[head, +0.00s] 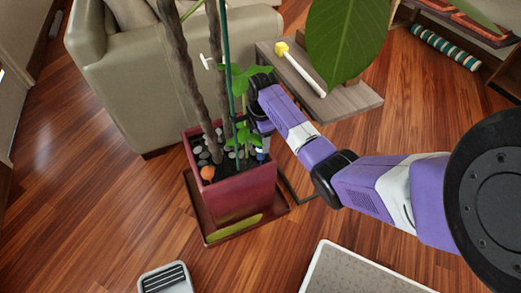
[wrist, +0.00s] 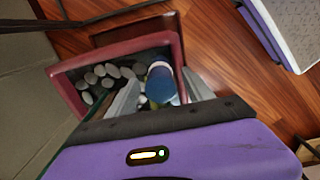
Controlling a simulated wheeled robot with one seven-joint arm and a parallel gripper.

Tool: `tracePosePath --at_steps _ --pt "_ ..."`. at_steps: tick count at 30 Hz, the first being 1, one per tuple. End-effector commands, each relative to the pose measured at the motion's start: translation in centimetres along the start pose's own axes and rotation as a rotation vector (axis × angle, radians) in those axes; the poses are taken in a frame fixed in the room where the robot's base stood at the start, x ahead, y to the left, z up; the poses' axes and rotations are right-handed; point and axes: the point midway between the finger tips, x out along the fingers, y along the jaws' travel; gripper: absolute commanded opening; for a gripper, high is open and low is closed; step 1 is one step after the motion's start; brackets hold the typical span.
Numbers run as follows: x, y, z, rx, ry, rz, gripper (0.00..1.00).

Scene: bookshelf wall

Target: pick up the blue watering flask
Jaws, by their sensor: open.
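The blue watering flask (wrist: 159,84) stands among the stones in a dark red square planter (wrist: 68,88), near its rim. In the wrist view I see its rounded blue end, with a paler band beyond it. My gripper (wrist: 160,94) is open, with one grey finger on each side of the flask. I cannot tell whether either finger touches it.
Tall plant stems (head: 189,75) and a green stake rise beside my gripper. A large leaf (head: 345,38) hangs over a low side table (head: 352,102) with a yellow-and-white tool (head: 300,68). A beige armchair (head: 130,80) stands behind. Wooden floor (head: 80,215) is clear at left.

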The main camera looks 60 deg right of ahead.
Motion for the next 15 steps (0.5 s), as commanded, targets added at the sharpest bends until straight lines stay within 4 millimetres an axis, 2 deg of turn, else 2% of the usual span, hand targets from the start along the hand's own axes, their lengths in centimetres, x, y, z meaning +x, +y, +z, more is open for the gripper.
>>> tracePosePath --at_steps 6,9,15 --pt "3.4 -0.1 0.0 0.001 0.0 -0.002 0.6" --pt "4.4 -0.1 0.0 0.001 0.0 -0.001 0.6" --pt "4.5 -0.1 -0.1 0.0 0.0 0.0 0.6"
